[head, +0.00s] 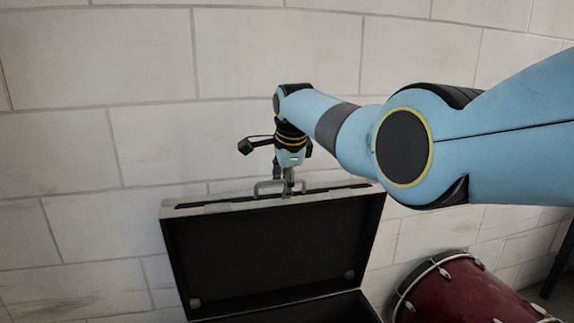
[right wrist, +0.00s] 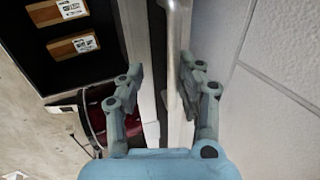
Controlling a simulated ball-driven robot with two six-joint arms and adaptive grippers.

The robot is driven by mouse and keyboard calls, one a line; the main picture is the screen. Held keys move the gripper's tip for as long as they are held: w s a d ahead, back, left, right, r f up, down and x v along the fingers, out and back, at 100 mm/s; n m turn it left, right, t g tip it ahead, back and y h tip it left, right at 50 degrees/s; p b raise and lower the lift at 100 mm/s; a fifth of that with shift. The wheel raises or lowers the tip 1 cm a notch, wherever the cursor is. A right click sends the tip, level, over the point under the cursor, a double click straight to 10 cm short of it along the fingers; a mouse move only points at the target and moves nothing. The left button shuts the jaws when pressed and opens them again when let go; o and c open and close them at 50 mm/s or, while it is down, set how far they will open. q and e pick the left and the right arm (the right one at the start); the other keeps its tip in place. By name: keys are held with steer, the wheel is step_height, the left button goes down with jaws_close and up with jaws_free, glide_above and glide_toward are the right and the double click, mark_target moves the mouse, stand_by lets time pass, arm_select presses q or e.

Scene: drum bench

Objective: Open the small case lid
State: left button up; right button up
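The case stands with its dark lid (head: 270,255) raised near upright, its inside facing me in the head view. A grey handle (head: 268,184) sits on the lid's upper edge, and it also shows in the right wrist view (right wrist: 189,45). My right gripper (head: 288,188) is at that edge, beside the handle. In the right wrist view its two fingers (right wrist: 162,88) are spread, one on each side of the lid edge and handle. I cannot tell whether they touch the lid. My left gripper is not in view.
A white block wall (head: 90,140) stands close behind the lid. A red drum (head: 460,292) lies to the right of the case. Brown labelled blocks (right wrist: 73,45) lie in the dark case in the right wrist view. My right arm spans the upper right.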

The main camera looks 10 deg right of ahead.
steer(key=v, duration=1.1)
steer(key=shift+r, duration=0.25)
